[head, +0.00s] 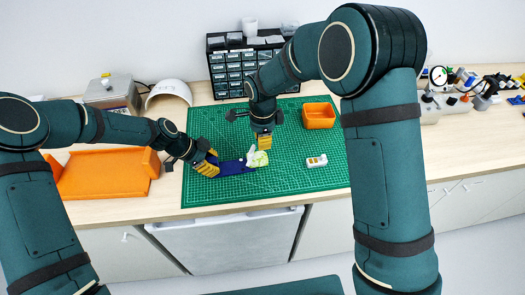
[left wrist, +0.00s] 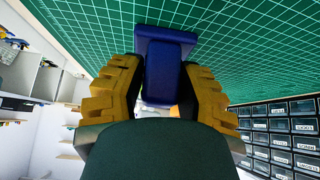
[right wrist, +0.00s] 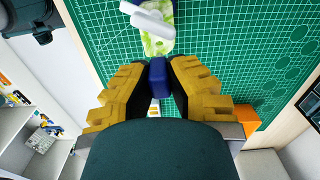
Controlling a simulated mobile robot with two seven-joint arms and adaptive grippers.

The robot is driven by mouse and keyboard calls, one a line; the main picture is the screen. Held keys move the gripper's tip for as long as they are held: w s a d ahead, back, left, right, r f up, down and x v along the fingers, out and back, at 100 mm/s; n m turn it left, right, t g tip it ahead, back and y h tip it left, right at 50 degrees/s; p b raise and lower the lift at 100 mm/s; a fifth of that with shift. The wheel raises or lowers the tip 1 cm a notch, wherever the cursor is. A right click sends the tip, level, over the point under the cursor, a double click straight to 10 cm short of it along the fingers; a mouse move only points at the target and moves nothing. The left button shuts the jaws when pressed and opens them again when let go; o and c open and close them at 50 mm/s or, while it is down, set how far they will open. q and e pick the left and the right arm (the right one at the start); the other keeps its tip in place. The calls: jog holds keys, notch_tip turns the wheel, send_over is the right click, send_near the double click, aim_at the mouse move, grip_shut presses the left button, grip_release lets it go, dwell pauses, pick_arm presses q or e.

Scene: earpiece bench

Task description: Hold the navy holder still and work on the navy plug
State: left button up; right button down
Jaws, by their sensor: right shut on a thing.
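The navy holder (head: 238,168) lies on the green mat, left of its middle. My left gripper (head: 210,163) is at its left end; in the left wrist view its fingers flank the navy holder (left wrist: 163,70) closely on both sides and look shut on it. My right gripper (head: 263,140) points down over the mat, right of the holder. In the right wrist view it is shut on the navy plug (right wrist: 158,78), a small navy block between the fingertips. In the head view I cannot make out the plug.
A white and pale green piece (head: 257,158) sits just below my right gripper. A small white case (head: 317,161) and an orange bin (head: 318,116) are on the green mat (head: 300,188) to the right. An orange tray (head: 100,176) lies left. Drawers (head: 228,72) stand behind.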

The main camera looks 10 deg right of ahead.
pick_arm(q)
jog(key=o, duration=0.3)
jog(key=shift+w, duration=0.1)
pick_arm(e)
jog(key=shift+w, duration=0.1)
pick_arm(q)
jog(key=shift+r, duration=0.1)
jog(key=v, duration=1.2)
jog(key=shift+f, duration=0.2)
pick_arm(e)
jog(key=shift+f, duration=0.1)
